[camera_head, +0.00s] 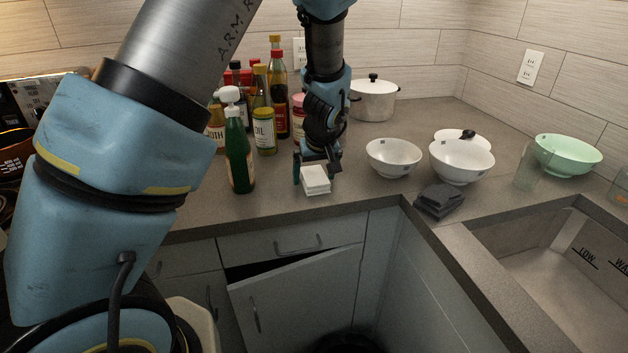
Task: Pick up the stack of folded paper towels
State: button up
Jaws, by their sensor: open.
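The stack of folded paper towels (315,181) is a small white square pile on the grey counter, near its front edge. My gripper (317,168) is open and points down at the stack, with its fingers at the stack's back and left side. One finger shows at the left of the stack and another behind its right side. I cannot tell whether the fingers touch the towels. The back of the stack is partly hidden by my gripper.
A green bottle (238,145) and several sauce bottles stand left of the gripper. White bowls (394,157), a dark folded cloth (439,201) and the sink (560,275) lie to the right. A white pot (374,101) stands behind. A cabinet door (300,300) below hangs ajar.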

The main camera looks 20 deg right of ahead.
aim_at(315, 176)
jog(key=shift+f, duration=0.2)
dwell(0.4)
jog(key=c, duration=1.3)
jog(key=shift+c, duration=0.2)
jog(key=shift+r, duration=0.1)
jog(key=shift+r, duration=0.15)
notch_tip(315, 176, up, 10)
jog(key=b, duration=0.2)
jog(key=shift+b, duration=0.3)
